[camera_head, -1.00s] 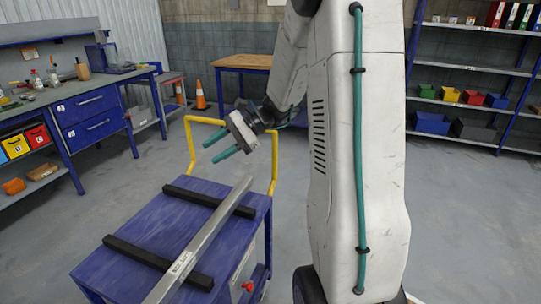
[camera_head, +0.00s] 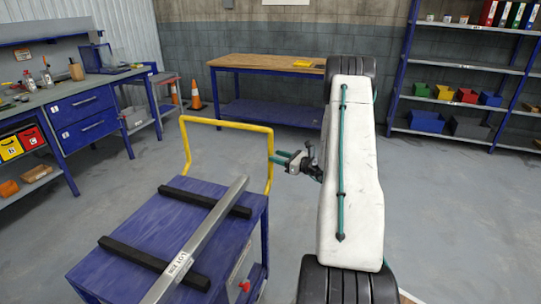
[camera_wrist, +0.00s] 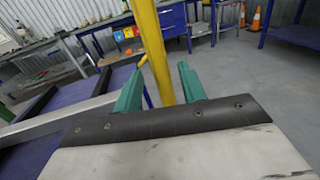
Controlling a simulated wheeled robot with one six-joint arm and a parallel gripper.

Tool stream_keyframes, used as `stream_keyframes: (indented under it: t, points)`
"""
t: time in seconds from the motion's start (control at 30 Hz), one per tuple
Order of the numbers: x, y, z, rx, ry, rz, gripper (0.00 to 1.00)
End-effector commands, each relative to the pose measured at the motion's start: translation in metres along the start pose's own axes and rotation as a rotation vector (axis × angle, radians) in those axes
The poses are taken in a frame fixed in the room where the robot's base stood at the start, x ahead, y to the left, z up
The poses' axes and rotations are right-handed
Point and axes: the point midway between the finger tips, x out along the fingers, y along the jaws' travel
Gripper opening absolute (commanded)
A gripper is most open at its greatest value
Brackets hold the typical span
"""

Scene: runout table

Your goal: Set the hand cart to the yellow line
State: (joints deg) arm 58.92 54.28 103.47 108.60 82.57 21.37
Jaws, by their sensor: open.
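The hand cart (camera_head: 150,222) is blue with a yellow push handle (camera_head: 225,124) at its far end. Two black bars lie across its top, and a long metal bar (camera_head: 205,235) rests on them. My gripper (camera_head: 276,158) is beside the right upright of the handle. In the wrist view the yellow upright (camera_wrist: 154,50) stands between the two green fingers (camera_wrist: 158,88), which are open and apart from each other. I cannot tell whether either finger touches it. No yellow floor line shows.
A workbench (camera_head: 75,100) with blue drawers stands at the left. A wooden-topped table (camera_head: 265,64) is at the back, with an orange cone (camera_head: 195,97) left of it. Shelves (camera_head: 470,62) with bins stand at the right. The floor between is clear.

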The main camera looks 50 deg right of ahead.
Motion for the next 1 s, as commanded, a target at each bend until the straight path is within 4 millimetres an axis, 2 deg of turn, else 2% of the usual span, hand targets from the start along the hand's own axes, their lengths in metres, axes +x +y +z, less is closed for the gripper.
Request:
stream_keyframes:
  t: [0.1, 0.3, 0.6, 0.73, 0.77, 1.0]
  points:
    - [0.02, 0.001, 0.001, -0.001, -0.001, 0.004, 0.41]
    - [0.039, 0.001, 0.0, -0.001, 0.0, 0.004, 0.41]
    - [0.041, 0.001, 0.001, -0.001, 0.0, 0.003, 0.41]
    - [0.041, 0.001, 0.001, -0.001, 0.0, 0.002, 0.05]
    - [0.041, 0.001, 0.001, -0.001, 0.0, 0.002, 0.0]
    - [0.038, 0.0, 0.001, -0.001, 0.0, -0.003, 0.0]
